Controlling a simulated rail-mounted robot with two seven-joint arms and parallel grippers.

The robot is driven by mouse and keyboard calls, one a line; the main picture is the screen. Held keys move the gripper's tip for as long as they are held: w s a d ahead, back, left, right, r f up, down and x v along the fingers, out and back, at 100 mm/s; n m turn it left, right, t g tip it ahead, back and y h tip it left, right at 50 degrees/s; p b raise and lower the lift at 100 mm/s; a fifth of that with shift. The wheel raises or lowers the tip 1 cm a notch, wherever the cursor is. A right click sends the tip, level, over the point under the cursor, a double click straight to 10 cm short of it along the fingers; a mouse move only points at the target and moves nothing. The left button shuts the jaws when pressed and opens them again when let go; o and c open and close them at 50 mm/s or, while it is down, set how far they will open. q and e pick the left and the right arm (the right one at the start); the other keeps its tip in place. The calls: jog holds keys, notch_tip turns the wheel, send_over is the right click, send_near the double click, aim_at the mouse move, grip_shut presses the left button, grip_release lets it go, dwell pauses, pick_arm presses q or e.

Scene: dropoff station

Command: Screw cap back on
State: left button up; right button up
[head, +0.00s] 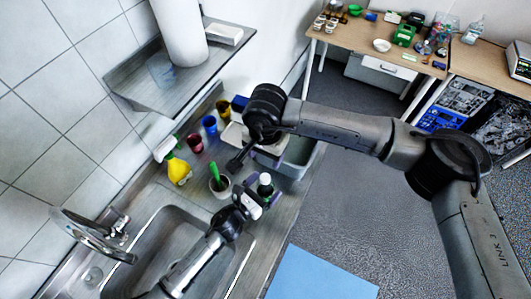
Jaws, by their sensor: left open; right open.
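A small dark bottle (265,188) with a white top stands on the counter near its front edge. I cannot tell whether the white top is a separate cap. My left gripper (258,200) is open, low beside the bottle on its near side; whether it touches the bottle is unclear. My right gripper (234,164) is open and empty, above the counter to the upper left of the bottle. No loose cap can be made out.
A cup with a green-handled brush (217,182), a yellow spray bottle (178,170) and coloured cups (210,124) stand close by. A grey bin (298,163) lies beyond. The sink (165,250) and tap (95,235) are lower left. A blue mat (318,275) lies on the floor.

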pick_arm(q)
jog(key=b+v, duration=0.1)
jog(key=v, duration=1.2)
jog(key=shift+s+a, duration=0.15)
jog(key=shift+a, duration=0.05)
